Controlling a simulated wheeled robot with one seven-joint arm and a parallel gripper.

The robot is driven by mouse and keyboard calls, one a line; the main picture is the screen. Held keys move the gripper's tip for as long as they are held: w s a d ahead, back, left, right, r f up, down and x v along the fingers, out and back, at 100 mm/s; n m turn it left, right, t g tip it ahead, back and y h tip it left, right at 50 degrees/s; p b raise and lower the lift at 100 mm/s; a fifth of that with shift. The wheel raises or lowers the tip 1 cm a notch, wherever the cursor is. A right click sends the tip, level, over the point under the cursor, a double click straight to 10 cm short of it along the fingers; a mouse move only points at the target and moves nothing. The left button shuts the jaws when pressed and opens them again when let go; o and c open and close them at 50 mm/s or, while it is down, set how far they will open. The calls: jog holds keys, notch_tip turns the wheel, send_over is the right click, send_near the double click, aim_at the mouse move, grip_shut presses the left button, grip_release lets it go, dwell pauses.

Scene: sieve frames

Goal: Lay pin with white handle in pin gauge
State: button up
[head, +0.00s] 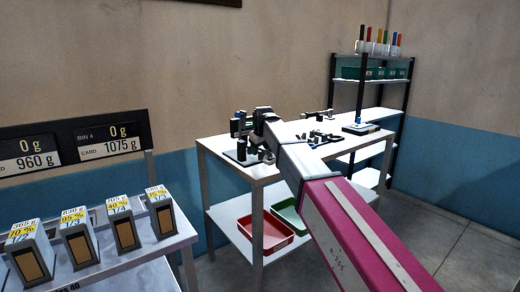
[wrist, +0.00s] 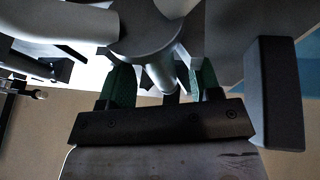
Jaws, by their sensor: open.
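My gripper (wrist: 162,78) is open in the wrist view, its two green fingers apart. A grey rod (wrist: 168,72) under a round grey part lies between them; I cannot tell whether they touch it. In the head view my arm reaches over the white table (head: 222,146), and its dark end is at the table's left part, beside a dark fixture (head: 241,152) with upright parts. I cannot make out the pin with the white handle or tell which fixture is the pin gauge.
More dark devices (head: 318,137) stand on the table. A red tray (head: 264,231) and a green tray (head: 290,216) lie on its lower shelf. A black-framed shelf rack (head: 359,95) stands at the back right. Boxes with yellow labels (head: 76,240) stand at the left front.

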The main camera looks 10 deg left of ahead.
jog(key=v, duration=1)
jog(key=shift+r, duration=0.3)
jog(key=shift+s+d, duration=0.1)
